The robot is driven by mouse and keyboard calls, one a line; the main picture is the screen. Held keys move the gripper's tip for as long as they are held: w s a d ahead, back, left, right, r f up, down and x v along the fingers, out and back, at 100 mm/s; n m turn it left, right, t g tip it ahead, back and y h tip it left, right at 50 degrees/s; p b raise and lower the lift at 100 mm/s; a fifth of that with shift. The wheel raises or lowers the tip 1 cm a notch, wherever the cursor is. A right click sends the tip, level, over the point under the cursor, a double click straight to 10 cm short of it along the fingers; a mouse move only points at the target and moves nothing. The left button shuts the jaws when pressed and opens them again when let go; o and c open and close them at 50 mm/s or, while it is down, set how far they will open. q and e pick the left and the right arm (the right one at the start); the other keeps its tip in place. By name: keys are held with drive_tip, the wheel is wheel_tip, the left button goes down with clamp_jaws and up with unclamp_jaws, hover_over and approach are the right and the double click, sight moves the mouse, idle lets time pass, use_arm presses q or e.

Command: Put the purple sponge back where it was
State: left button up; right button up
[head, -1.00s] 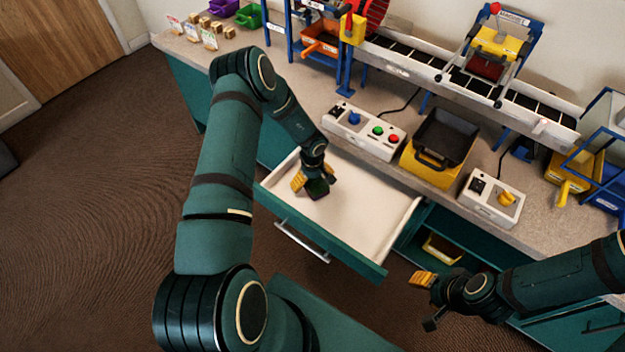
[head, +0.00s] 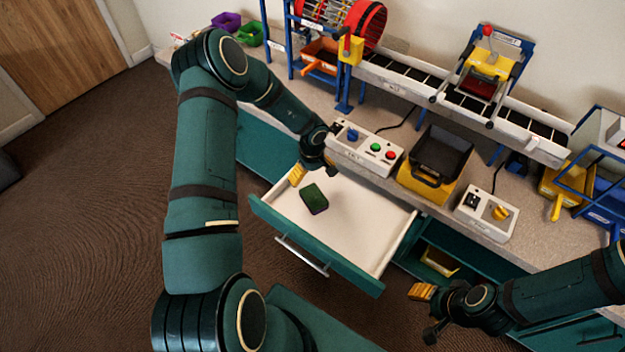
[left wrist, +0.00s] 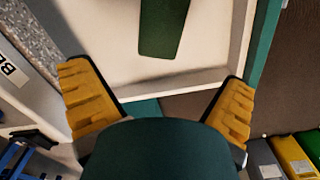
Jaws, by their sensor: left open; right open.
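The sponge (head: 314,198) lies flat in the open drawer (head: 352,222), towards its left side. Its top is dark green and a thin purple edge shows. In the left wrist view the sponge (left wrist: 162,25) is at the top, ahead of the fingers and partly cut off by the frame. My left gripper (head: 312,172) is open and empty, above the drawer's back left part and apart from the sponge. My right gripper (head: 428,312) is open and empty, in front of the cabinet at the lower right.
Behind the drawer, the worktop holds a control box (head: 366,149) with buttons, a black tray on a yellow base (head: 428,185) and a second control box (head: 486,212). A conveyor (head: 455,100) runs along the back. The drawer's middle and right are clear.

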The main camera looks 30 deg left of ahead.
use_arm(q)
drive_tip(key=s+d+r+m+h, duration=0.1)
drive_tip(key=s+d+m+h, duration=0.1)
drive_tip(key=s+d+m, duration=0.3)
drive_tip(key=s+d+r+m+t+h, duration=0.1)
drive_tip(key=s+d+m, duration=0.5)
drive_tip(key=s+d, duration=0.7)
drive_tip(key=d+h, duration=0.1)
drive_tip(key=d, duration=0.4)
drive_tip(key=shift+s+r, duration=0.25)
drive_tip(key=shift+r, duration=0.05)
drive_tip(key=shift+d, duration=0.1)
